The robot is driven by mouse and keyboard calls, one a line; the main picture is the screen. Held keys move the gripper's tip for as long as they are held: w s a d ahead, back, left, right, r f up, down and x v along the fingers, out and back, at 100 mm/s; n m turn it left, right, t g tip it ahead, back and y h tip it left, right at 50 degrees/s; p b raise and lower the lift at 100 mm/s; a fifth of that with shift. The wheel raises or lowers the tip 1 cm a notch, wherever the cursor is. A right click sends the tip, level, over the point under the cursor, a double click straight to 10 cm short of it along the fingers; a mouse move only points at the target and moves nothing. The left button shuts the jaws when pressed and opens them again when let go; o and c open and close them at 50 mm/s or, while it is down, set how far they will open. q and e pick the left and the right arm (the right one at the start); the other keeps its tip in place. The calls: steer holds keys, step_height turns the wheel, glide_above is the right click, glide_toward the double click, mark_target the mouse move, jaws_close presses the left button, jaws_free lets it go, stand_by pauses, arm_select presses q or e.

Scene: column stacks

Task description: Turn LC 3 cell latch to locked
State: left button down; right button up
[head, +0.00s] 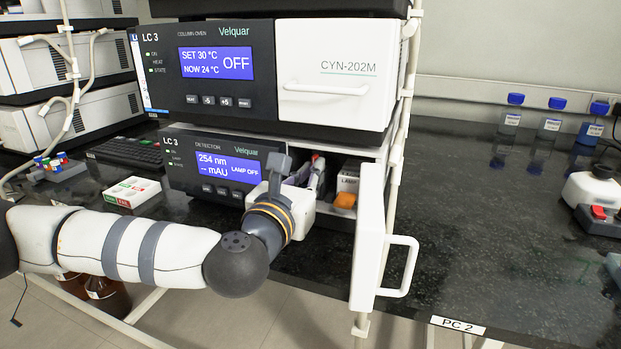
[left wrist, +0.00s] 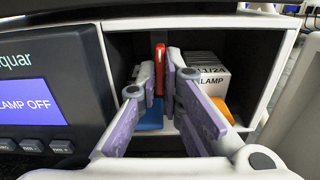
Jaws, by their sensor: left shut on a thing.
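The LC 3 detector (head: 184,146) has its front compartment open, its white door (head: 369,240) swung out to the right. Inside, a red upright lever (left wrist: 160,66), which I take for the cell latch, stands in the left part; its red top also shows in the head view (head: 316,158). My left gripper (left wrist: 161,78) reaches into the compartment, its purple-padded fingers closed on the lever from both sides. In the head view my left gripper (head: 311,174) is partly hidden by its own wrist. The lever's lower part and any lock marking are hidden. My right gripper is not in view.
A white lamp box (left wrist: 208,70) and an orange item (left wrist: 222,108) lie right of the fingers; a blue item (left wrist: 151,117) is below them. The LC 3 column oven (head: 335,75) sits above. The bench (head: 480,220) to the right is mostly clear.

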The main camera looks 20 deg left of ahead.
arm_select(q)
steer(key=shift+n, duration=0.3)
steer(key=c, duration=1.7)
jaws_free()
steer(key=s, duration=0.7)
steer(key=shift+s+a, duration=0.15)
steer(key=shift+s, duration=0.15)
